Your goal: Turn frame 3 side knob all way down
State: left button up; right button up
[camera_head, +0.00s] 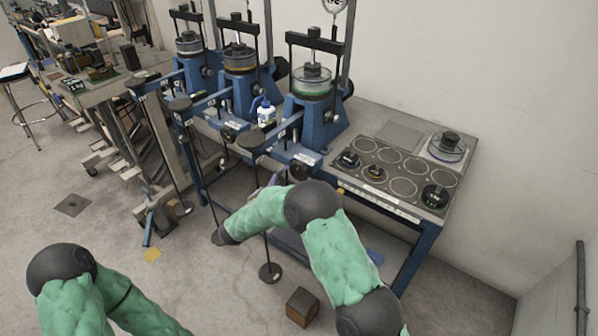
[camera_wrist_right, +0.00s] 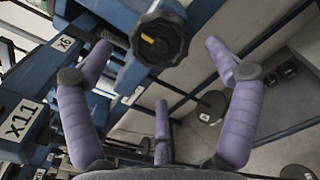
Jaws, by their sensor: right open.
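Three blue lever frames stand in a row on the bench in the head view. The nearest, rightmost one (camera_head: 319,116) has a black round side knob (camera_head: 299,170) low on its front. In the right wrist view a black lobed knob (camera_wrist_right: 160,38) with a yellow mark shows at top centre. My right gripper (camera_wrist_right: 160,62) is open, its purple fingers spread to either side below the knob, with a third finger lower down. Nothing is between them; whether any finger touches the knob is unclear. In the head view my right arm mostly hides this gripper (camera_head: 272,181). My left gripper is out of view.
Long lever arms with hanging weight rods (camera_head: 269,271) reach out in front of the frames. A white bottle (camera_head: 265,113) stands between two frames. A grey tray (camera_head: 410,170) with round recesses lies to the right. A brown block (camera_head: 302,306) is on the floor.

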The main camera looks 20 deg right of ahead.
aim_at(297, 173)
jog(key=x, duration=0.6)
jog(key=shift+w+d, duration=0.2)
jog(key=shift+d, duration=0.15)
jog(key=shift+a, duration=0.2)
jog(key=c, duration=1.4)
jog(key=shift+c, duration=1.1)
jog(key=shift+d, duration=0.15)
